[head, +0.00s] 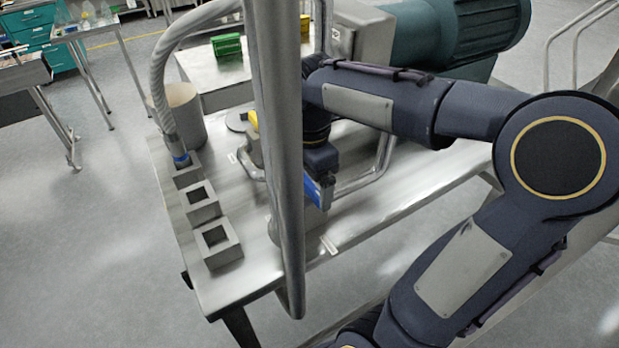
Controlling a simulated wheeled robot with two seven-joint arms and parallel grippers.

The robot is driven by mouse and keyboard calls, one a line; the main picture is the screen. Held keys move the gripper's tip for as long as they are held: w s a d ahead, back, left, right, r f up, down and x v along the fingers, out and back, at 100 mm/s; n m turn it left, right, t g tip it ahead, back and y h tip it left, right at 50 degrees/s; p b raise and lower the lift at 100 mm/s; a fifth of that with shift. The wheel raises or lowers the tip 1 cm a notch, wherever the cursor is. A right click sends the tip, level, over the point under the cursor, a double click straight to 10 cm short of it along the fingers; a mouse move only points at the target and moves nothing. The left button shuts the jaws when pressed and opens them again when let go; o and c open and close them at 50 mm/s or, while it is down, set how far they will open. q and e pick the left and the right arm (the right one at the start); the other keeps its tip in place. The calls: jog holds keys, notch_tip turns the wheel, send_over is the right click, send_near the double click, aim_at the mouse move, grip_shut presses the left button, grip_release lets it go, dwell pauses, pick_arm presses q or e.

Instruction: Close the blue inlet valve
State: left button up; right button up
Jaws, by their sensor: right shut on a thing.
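The blue inlet valve's handle (321,194) shows as a bright blue piece just right of the upright steel post, low over the steel table. My right gripper (318,172) reaches down to it from above and is shut on it. The post and my wrist hide part of the valve and most of the fingers, so the exact grip and the handle's angle are hard to tell. My left gripper is not in view.
The upright steel post (277,150) stands close left of my right gripper. A steel table (362,222) carries square grey holders (222,245), a hose (158,92), a yellow part (253,120) and a green motor (455,32). Open floor lies left.

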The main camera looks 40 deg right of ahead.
aim_at(310, 183)
jog(key=o, duration=0.7)
jog(key=shift+r, duration=0.1)
notch_tip(310, 183, up, 8)
jog(key=shift+f, duration=0.1)
dwell(0.5)
